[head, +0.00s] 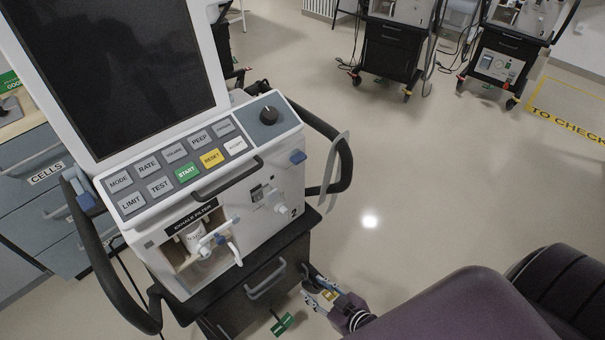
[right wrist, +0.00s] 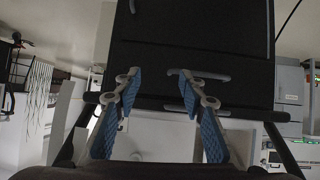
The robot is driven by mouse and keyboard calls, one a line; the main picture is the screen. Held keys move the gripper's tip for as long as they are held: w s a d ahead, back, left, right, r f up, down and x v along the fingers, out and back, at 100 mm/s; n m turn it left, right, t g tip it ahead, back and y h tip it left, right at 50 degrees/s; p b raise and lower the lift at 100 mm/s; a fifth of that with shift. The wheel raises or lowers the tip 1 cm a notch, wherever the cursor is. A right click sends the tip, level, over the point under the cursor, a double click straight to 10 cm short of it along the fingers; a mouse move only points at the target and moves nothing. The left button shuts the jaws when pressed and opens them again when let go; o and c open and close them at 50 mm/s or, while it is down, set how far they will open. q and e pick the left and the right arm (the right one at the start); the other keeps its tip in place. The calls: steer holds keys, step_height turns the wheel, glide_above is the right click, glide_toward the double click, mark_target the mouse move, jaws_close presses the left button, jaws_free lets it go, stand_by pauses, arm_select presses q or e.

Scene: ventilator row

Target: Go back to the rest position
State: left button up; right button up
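My right gripper (head: 327,296) is low in the head view, just right of the ventilator cart's dark drawer (head: 258,284). In the right wrist view its two blue-padded fingers (right wrist: 157,88) are spread apart with nothing held between them. The cart's dark front and a grey handle (right wrist: 200,75) show beyond the fingers; the handle looks close to the right-hand fingertip, and I cannot tell whether they touch. My left gripper is in neither view.
The ventilator (head: 210,170), with screen, labelled buttons and open exhale filter bay (head: 195,262), stands close in front. A blue-grey cabinet marked CELLS (head: 40,215) is at left. More ventilator carts (head: 392,50) stand at the back. The floor (head: 430,180) at right is clear.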

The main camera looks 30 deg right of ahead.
steer(key=shift+f, duration=0.1)
steer(key=s+d+f+g+h, duration=0.15)
steer(key=s+f+g, duration=0.25)
steer(key=s+f, duration=0.8)
steer(key=s+f+g, duration=0.3)
steer(key=s+f, duration=0.2)
steer(key=s, duration=0.4)
steer(key=s+f+m+g+h, duration=0.1)
steer(key=s+f+g, duration=0.2)
steer(key=s, duration=0.6)
steer(key=shift+d+f, duration=0.35)
steer(key=shift+f, duration=0.55)
